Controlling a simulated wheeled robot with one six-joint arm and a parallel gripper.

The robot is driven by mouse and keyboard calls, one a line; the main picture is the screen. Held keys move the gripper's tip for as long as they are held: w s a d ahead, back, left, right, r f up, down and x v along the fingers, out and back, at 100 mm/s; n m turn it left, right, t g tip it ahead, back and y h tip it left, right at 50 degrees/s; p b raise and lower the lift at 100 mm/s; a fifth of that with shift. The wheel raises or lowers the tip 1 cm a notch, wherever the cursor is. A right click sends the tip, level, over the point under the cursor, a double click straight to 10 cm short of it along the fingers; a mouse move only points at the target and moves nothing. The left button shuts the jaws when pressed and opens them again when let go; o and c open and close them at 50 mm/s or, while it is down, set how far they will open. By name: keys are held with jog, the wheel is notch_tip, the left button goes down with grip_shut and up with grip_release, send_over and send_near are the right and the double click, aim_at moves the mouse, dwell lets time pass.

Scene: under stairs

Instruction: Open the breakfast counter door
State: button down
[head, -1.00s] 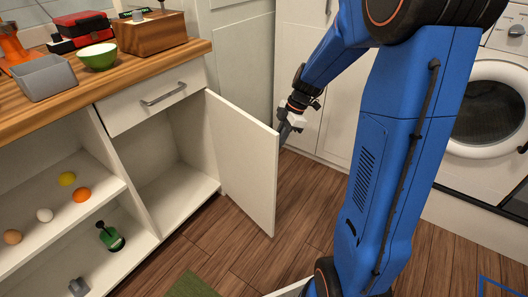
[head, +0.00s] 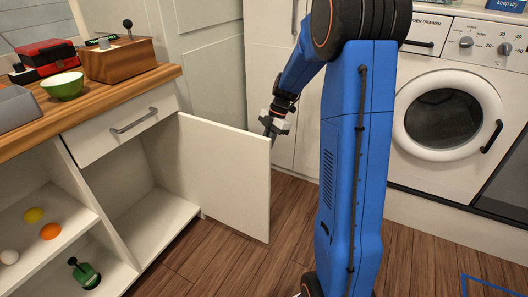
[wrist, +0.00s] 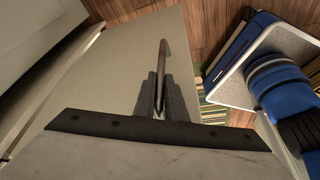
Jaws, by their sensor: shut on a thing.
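The white breakfast counter door (head: 225,175) stands wide open, swung out from the cabinet, and the empty compartment behind it shows. My gripper (head: 269,130) is at the outer face of the door, near its free edge at the top. In the wrist view my gripper (wrist: 155,97) has its dark fingers shut on the door's bar handle (wrist: 163,55). The pale door face (wrist: 110,75) fills the middle of that view. In the head view the handle is hidden behind the door.
The wooden counter top (head: 150,78) holds a green bowl (head: 63,86), a wooden box (head: 117,62) and a red case (head: 43,50). Open shelves (head: 40,215) hold small items. A washing machine (head: 447,120) stands at right. Wooden floor (head: 210,260) is clear below the door.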

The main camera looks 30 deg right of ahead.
jog(key=c, duration=1.8)
grip_release()
jog(key=shift+a, duration=0.1)
jog(key=shift+r, duration=0.1)
jog(key=v, duration=1.7)
jog(key=shift+r, duration=0.1)
jog(key=s+a+r+m+t+h, duration=0.25)
jog(key=s+a+m, duration=0.85)
jog(key=s, duration=0.6)
jog(key=s+a+f+m+t, duration=0.1)
jog(key=s+f+m, duration=0.1)
jog(key=s, duration=0.3)
jog(key=s+a+f+m+t+h, duration=0.1)
jog(key=s+a+f+m, duration=0.1)
jog(key=s, duration=0.3)
jog(key=s+a+f+m+t+h, duration=0.1)
jog(key=s+a+f+m, duration=0.1)
jog(key=s+m, duration=0.2)
jog(key=shift+s+a+m, duration=0.15)
jog(key=shift+s+m, duration=0.15)
jog(key=shift+s, duration=0.65)
